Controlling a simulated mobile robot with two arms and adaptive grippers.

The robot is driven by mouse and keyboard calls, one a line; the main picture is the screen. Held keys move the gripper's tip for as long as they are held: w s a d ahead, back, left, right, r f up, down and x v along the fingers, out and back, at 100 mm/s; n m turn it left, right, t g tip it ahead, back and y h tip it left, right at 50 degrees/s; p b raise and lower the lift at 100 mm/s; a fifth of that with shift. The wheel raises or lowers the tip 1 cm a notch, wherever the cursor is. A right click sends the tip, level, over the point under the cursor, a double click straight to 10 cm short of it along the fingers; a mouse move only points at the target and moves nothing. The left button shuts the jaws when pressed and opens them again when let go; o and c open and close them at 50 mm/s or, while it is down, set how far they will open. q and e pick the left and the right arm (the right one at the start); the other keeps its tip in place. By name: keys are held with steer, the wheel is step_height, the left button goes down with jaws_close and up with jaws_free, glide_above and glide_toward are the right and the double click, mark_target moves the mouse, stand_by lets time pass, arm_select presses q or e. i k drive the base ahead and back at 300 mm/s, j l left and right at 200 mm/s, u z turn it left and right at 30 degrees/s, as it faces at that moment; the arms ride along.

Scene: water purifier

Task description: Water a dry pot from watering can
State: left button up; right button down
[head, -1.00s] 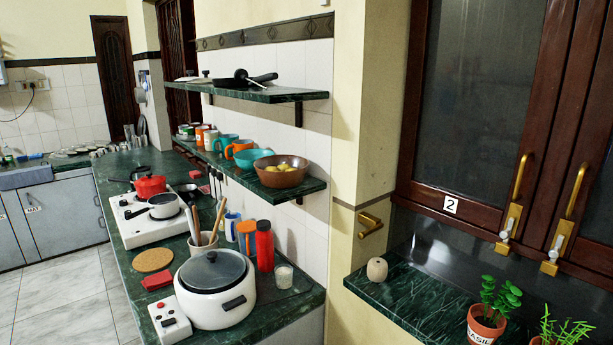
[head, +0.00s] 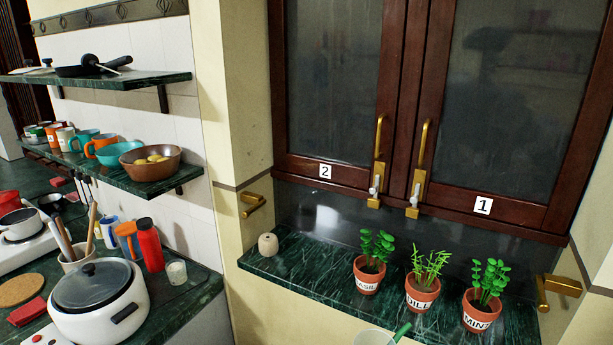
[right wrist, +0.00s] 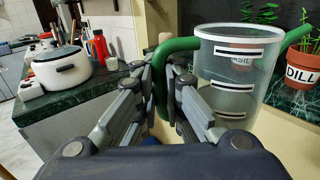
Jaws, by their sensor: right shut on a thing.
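The watering can is clear with a green handle and spout; it fills the right side of the right wrist view (right wrist: 230,80). Its rim and green spout show at the bottom of the head view (head: 373,338). My right gripper (right wrist: 163,98) is shut on the green handle, can upright. I cannot tell the water level. Three terracotta pots with green plants stand on the dark green ledge: BASIL (head: 367,280), DILL (head: 421,297) and MINT (head: 480,315). The can is in front of them. I cannot tell which soil is dry. My left gripper is out of view.
The ledge (head: 310,262) also holds a small beige round object (head: 268,244). Cabinet doors with brass handles (head: 378,165) rise behind the pots. A counter with a white pot (head: 98,310) and a red bottle (head: 149,245) is at left.

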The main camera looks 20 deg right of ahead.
mark_target(423, 287)
steer(key=z, duration=1.3)
